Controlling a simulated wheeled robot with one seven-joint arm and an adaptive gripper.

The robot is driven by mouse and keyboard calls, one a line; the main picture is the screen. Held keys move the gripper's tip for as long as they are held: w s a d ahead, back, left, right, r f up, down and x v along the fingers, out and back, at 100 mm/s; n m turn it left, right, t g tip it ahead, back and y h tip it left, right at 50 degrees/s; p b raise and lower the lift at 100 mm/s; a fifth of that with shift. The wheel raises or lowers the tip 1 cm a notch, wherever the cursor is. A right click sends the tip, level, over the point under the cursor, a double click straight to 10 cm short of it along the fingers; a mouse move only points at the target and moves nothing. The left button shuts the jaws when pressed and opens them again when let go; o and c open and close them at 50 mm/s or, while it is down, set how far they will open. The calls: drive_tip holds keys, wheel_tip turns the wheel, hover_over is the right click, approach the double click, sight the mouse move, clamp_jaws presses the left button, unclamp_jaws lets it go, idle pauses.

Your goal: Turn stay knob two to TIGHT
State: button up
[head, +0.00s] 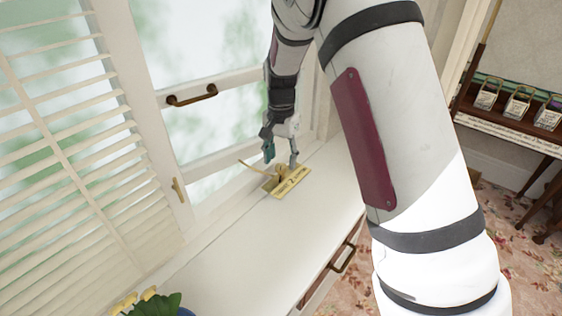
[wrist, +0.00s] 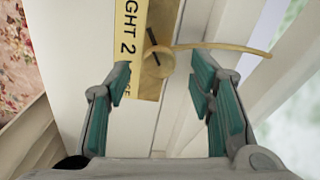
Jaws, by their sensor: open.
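The brass stay knob (wrist: 155,65) stands on a yellow label plate (wrist: 151,88) on the white sill. In the wrist view the plate reads "GHT 2", with small letters partly hidden by my left finger. A dark mark or slot shows on the knob's upper side. A curved brass stay bar (wrist: 222,48) runs from the knob to the right. My gripper (wrist: 160,80) is open, fingers apart on either side of the knob's line, with nothing between them gripped. In the head view my gripper (head: 281,158) is just above the plate (head: 291,181); the knob is partly hidden there.
The window frame with a dark handle (head: 191,95) rises behind the sill. A louvred shutter (head: 65,150) stands at the left, and a plant (head: 155,305) at the bottom. The sill (head: 240,250) in front of the plate is clear. A drawer handle (head: 343,257) shows below its edge.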

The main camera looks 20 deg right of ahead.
sight(281, 166)
wheel_tip(281, 166, up, 10)
idle(0.3)
drive_tip(key=shift+s+r, duration=0.1)
drive_tip(key=s+r+n+t, duration=0.15)
drive_tip(key=s+r, duration=0.25)
drive_tip(key=s, duration=0.4)
drive_tip(key=s+r+n+t, duration=0.1)
drive_tip(key=s+r+n, duration=0.2)
drive_tip(key=s+r, duration=0.35)
drive_tip(key=s+r+n+t, duration=0.1)
drive_tip(key=s+r+n, duration=0.1)
drive_tip(key=s, duration=0.8)
drive_tip(key=s+f+n+p, duration=0.1)
drive_tip(key=s+f+n, duration=0.1)
drive_tip(key=s, duration=0.8)
drive_tip(key=shift+d+n+t, duration=0.3)
drive_tip(key=shift+n+t, duration=0.05)
drive_tip(key=shift+n, duration=0.1)
